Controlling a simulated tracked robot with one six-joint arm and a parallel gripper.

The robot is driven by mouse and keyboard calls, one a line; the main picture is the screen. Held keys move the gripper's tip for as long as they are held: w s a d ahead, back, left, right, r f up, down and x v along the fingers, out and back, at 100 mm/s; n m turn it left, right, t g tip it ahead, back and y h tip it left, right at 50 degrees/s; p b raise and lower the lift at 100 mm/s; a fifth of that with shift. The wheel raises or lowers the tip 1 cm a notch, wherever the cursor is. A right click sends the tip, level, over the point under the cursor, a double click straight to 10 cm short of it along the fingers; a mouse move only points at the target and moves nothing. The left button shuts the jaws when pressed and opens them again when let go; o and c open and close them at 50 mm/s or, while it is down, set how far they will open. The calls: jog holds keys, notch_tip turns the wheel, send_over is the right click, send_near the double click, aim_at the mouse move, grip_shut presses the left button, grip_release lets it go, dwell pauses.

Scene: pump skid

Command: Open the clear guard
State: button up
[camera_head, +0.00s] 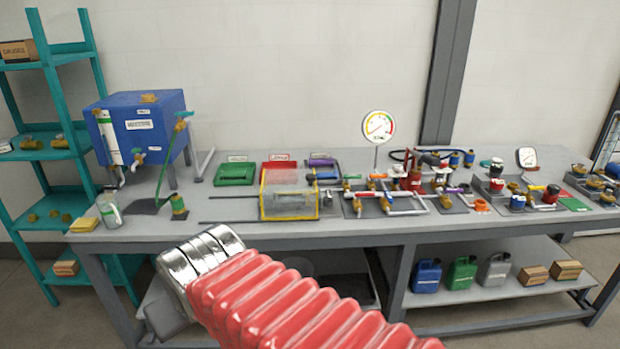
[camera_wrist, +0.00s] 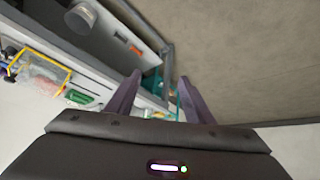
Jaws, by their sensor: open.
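The clear guard (camera_head: 289,203) is a see-through box with yellow edges on the bench, left of the middle in the head view. It looks lowered over a pale part inside, which is hard to make out. In the wrist view the guard (camera_wrist: 42,70) shows tilted at the left edge. My gripper (camera_wrist: 158,78) is open, with two dark purple fingers apart and nothing between them. It is well away from the guard. In the head view my red ribbed arm is in front of the bench, and the fingers cannot be made out there.
Green (camera_head: 236,174), red (camera_head: 279,168) and purple trays sit behind the guard. A blue tank (camera_head: 140,128) stands at the left, a round gauge (camera_head: 377,127) and pipe fittings at the right. Thin rails run beside the guard. The bench's front strip (camera_head: 230,236) is mostly clear.

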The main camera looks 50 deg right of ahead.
jog(key=w+d+r+m+t+h, duration=0.1)
jog(key=w+d+t+h, duration=0.1)
jog(key=w+d, duration=0.6)
jog(key=w+d+r+m+t+h, duration=0.15)
jog(key=w+d, duration=0.25)
jog(key=d, duration=0.9)
jog(key=w+d+m+t+h, duration=0.1)
jog(key=w+d+h, duration=0.1)
jog(key=w+d, duration=0.65)
jog(key=t+h, duration=0.1)
jog(key=t, duration=0.4)
send_near(313, 178)
jog(key=s, duration=0.2)
jog(key=shift+a+m, duration=0.35)
jog(key=shift+a, duration=0.2)
jog(key=shift+w, duration=0.2)
jog(key=x, duration=1.3)
jog(key=shift+w+d, duration=0.25)
jog(key=shift+c, duration=0.6)
